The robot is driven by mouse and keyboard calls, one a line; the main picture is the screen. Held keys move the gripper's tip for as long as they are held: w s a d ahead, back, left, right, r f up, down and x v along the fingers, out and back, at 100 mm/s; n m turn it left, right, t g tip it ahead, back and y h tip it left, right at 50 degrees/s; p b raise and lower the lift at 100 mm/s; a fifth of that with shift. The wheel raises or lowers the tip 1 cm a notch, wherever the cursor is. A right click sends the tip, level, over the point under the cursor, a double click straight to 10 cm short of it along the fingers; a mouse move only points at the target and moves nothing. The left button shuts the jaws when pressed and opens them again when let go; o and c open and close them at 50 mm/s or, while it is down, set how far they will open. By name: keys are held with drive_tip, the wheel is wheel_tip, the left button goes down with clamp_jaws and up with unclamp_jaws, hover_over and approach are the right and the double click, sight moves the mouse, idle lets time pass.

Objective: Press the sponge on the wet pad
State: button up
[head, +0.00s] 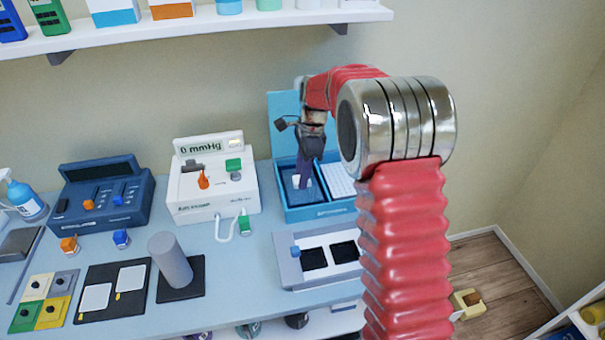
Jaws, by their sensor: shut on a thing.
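My gripper (303,172) points down into the left half of an open blue case (322,212) at the back of the table. It is shut on a small pale thing (296,182) that I take for the sponge. Most of that thing is hidden by the fingers. Below it is a dark blue surface in the case's left compartment, which may be the wet pad. I cannot tell whether the two touch. The right compartment holds a white dotted panel (337,180).
A white tray (285,262) with two black squares stands in front of the case. A white mmHg unit (215,188) and a blue console (101,198) stand to the left. A grey cylinder (170,259) is upright on a dark mat. A shelf (200,27) hangs above.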

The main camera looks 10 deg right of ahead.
drive_tip(key=shift+f, duration=0.4)
idle(0.8)
drive_tip(key=shift+r, duration=3.55)
drive_tip(key=shift+s, duration=0.1)
